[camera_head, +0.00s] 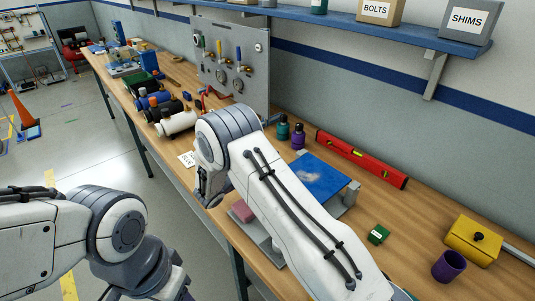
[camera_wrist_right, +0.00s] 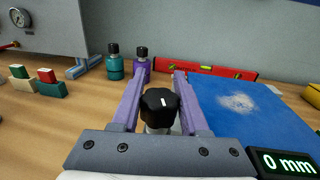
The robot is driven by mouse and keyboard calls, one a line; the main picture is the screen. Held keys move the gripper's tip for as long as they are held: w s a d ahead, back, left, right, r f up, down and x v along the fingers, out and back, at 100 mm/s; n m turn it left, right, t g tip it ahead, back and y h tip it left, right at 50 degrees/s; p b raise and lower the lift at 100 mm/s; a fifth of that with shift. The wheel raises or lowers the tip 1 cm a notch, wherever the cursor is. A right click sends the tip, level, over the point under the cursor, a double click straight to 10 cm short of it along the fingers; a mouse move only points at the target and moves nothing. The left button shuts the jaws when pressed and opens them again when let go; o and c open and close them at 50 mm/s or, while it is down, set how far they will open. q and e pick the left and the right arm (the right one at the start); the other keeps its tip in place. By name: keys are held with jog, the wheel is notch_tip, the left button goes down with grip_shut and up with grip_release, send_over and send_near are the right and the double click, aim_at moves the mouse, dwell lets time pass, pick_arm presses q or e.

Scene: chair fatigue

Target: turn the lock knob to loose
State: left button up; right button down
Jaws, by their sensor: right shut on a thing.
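The lock knob (camera_wrist_right: 159,103) is black and faceted, with a white mark on its top, in the middle of the right wrist view. The mark runs nearly straight up the picture, tilted slightly. My right gripper (camera_wrist_right: 158,84) is shut on the knob, with one lilac finger on each side of it. Below the knob a pale shaft shows, partly hidden by the gripper body. I see no loose or lock lettering. In the head view my right arm hides the knob and the gripper. My left arm is at the lower left, and its gripper does not show.
A blue plate (camera_wrist_right: 252,104) with a pale worn patch lies right of the knob. Teal (camera_wrist_right: 115,67) and purple (camera_wrist_right: 142,66) bottles and a red level (camera_wrist_right: 205,69) stand behind. A yellow box (camera_head: 474,241) and purple cup (camera_head: 449,266) are at the right.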

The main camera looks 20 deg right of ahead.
jog(key=n+t+y+b, duration=0.2)
jog(key=n+t+y, duration=0.1)
jog(key=w+a+n+t+y+b, duration=0.1)
jog(key=n+t+y, duration=0.1)
jog(key=y, duration=0.1)
jog(key=n+t+y+b, duration=0.2)
jog(key=n+t+y, duration=0.1)
jog(key=y, duration=0.1)
jog(key=shift+w+a+n+t+b, duration=0.2)
jog(key=shift+a+n+t+b, duration=0.1)
jog(key=shift+a, duration=0.05)
jog(key=shift+c, duration=2.1)
grip_release()
jog(key=shift+a, duration=0.1)
